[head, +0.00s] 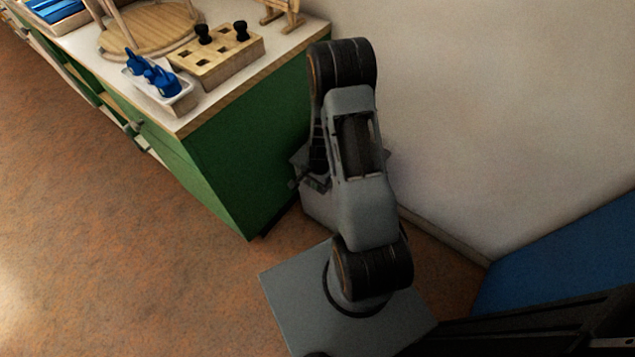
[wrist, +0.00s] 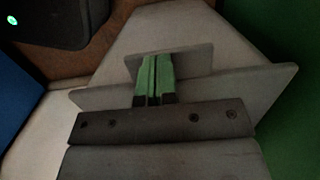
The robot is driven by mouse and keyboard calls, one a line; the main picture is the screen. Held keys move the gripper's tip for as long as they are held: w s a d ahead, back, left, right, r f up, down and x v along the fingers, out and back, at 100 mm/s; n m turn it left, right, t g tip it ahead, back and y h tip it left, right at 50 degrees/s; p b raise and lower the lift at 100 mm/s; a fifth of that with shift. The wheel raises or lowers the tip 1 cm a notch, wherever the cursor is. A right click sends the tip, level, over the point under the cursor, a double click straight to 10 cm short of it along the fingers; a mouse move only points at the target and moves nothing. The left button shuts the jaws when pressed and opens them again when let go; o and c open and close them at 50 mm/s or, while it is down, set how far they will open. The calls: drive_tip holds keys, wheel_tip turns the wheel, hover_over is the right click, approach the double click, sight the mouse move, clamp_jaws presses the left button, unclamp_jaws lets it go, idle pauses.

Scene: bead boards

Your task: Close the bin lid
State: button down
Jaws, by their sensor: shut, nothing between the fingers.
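My arm stands in the middle of the head view and hides most of what is behind it. A grey box-like thing (head: 318,208), probably the bin, shows partly behind the arm, between the green cabinet and the wall. In the wrist view, pale grey panels (wrist: 265,88) lie around and beyond my gripper (wrist: 155,62); they look like parts of the bin and its lid, but I cannot tell which is which or how far the lid stands open. My gripper's green fingers are together and empty. I cannot tell whether they touch a panel. The gripper is hidden in the head view.
The green cabinet (head: 235,150) is close on the left, with a wooden block (head: 222,62) and a white tray of blue pieces (head: 172,98) on top. The wall (head: 480,110) and a blue panel (head: 570,250) bound the right. Open floor (head: 90,220) lies left.

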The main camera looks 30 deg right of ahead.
wheel_tip(320, 180, up, 14)
drive_tip(key=p, duration=0.6)
drive_tip(key=shift+p, duration=0.3)
drive_tip(key=s+a+r+n+t+p, duration=0.1)
drive_tip(key=r+p, duration=0.5)
drive_tip(key=r, duration=0.8)
drive_tip(key=s+a+r+n+t+p, duration=0.1)
drive_tip(key=s+a+r+n+p, duration=0.3)
drive_tip(key=r, duration=1)
drive_tip(key=s+a+r+n+t+h+p, duration=0.1)
drive_tip(key=r+n+p, duration=0.6)
drive_tip(key=r, duration=0.8)
drive_tip(key=s+a+n+t, duration=0.1)
drive_tip(key=s+a, duration=0.1)
drive_tip(key=s, duration=0.1)
drive_tip(key=shift+s+p, duration=0.35)
drive_tip(key=shift+p, duration=0.05)
drive_tip(key=shift+r, duration=0.1)
